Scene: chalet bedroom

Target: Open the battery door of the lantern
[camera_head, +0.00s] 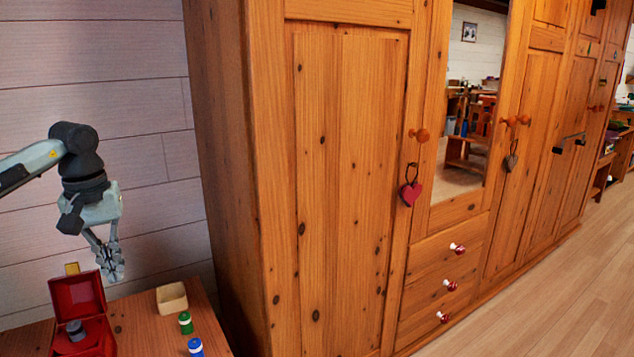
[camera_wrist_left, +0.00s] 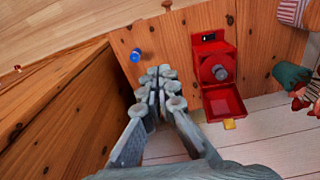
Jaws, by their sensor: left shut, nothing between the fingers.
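The red lantern (camera_head: 97,334) stands on the wooden top at lower left, partly cut off by the frame. A red door-like panel (camera_head: 78,296) with a yellow tab (camera_head: 72,268) stands swung up from it, open. A grey round part (camera_head: 76,330) shows in the lantern. In the left wrist view the lantern (camera_wrist_left: 212,48) shows the grey part (camera_wrist_left: 219,72) and the open panel (camera_wrist_left: 224,106). My left gripper (camera_head: 112,266) is shut and empty, above and beside the panel, apart from it. My right gripper is out of view.
A small open wooden box (camera_head: 172,298), a green-and-white container (camera_head: 186,322) and a blue-and-white one (camera_head: 195,347) stand right of the lantern. A large wardrobe (camera_head: 345,180) rises close on the right. A green-hatted figure (camera_wrist_left: 290,76) shows in the left wrist view.

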